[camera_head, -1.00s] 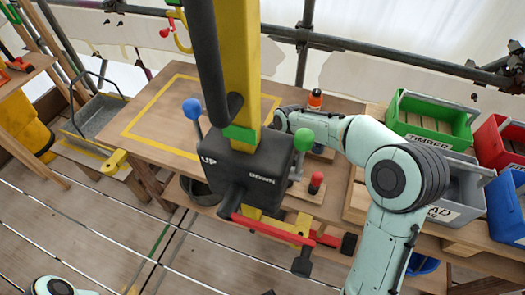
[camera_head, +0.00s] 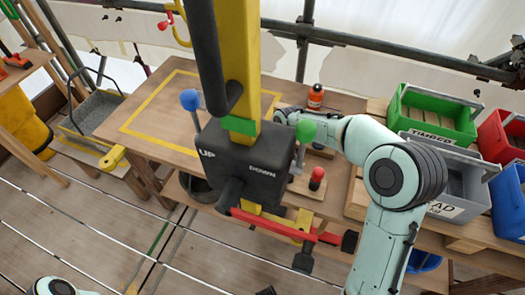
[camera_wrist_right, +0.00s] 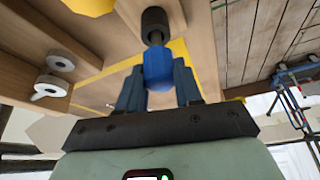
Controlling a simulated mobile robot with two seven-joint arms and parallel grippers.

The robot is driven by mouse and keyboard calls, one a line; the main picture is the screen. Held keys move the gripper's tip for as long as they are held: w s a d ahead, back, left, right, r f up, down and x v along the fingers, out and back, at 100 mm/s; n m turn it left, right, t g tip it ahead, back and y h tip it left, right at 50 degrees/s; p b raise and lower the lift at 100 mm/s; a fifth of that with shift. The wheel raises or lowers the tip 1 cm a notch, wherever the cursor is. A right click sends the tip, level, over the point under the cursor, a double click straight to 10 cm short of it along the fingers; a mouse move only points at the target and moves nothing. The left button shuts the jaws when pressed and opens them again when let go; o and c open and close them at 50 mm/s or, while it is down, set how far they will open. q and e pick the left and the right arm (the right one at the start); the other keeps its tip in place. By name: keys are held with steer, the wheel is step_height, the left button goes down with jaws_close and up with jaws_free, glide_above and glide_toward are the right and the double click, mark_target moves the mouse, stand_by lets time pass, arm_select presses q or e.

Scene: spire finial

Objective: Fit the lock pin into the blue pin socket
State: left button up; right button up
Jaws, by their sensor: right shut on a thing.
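In the right wrist view my right gripper (camera_wrist_right: 159,92) is shut on a blue piece (camera_wrist_right: 158,66), which looks like the grip of the lock pin. In the head view the right gripper and the blue piece are hidden behind the black UP/DOWN box (camera_head: 240,165). I cannot identify the blue pin socket in either view. My left gripper is out of view.
A yellow post (camera_head: 238,60) and levers with a blue knob (camera_head: 190,100) and a green knob (camera_head: 306,131) stand before the workbench (camera_head: 155,150). A green bin (camera_head: 435,115) is at right.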

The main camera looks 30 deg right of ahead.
steer(key=shift+f+b, duration=0.55)
steer(key=shift+f, duration=0.3)
steer(key=o, duration=1.1)
steer(key=shift+o, duration=0.2)
steer(key=v, duration=1.3)
steer(key=shift+r+p, duration=0.25)
steer(key=shift+p, duration=0.1)
steer(key=shift+f, duration=0.1)
